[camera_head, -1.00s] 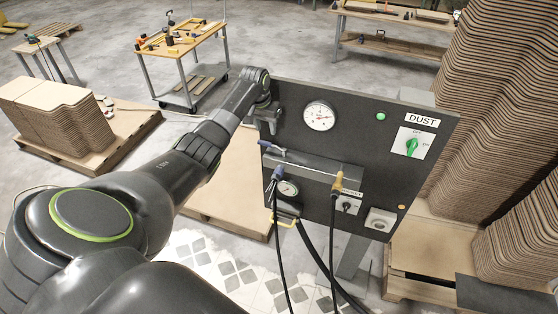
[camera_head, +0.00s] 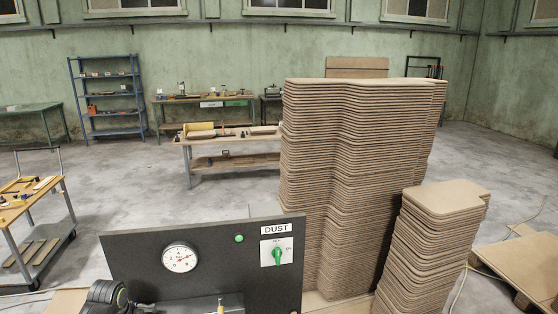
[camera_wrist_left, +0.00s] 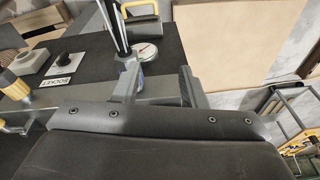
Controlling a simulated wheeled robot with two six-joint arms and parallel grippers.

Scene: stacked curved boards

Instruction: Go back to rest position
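My left gripper (camera_wrist_left: 160,82) shows in the left wrist view with its two fingers apart and nothing clearly held between them. It is in front of the dark control panel, close to a small gauge (camera_wrist_left: 146,52) and a hanging tool (camera_wrist_left: 115,28). In the head view a dark part of my left arm (camera_head: 106,294) shows at the bottom, in front of the panel's lower left. The black panel (camera_head: 140,250) carries a round gauge (camera_head: 180,257), a green light (camera_head: 239,238) and a green DUST switch (camera_head: 278,256). My right gripper is in neither view.
Tall stacks of curved boards (camera_head: 335,180) stand right behind the panel, with a shorter stack (camera_head: 440,240) beside them. A tool cart (camera_head: 30,205) is at the left. A workbench (camera_head: 225,145) and blue shelves (camera_head: 105,95) are farther back. Open floor (camera_head: 120,190) lies between.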

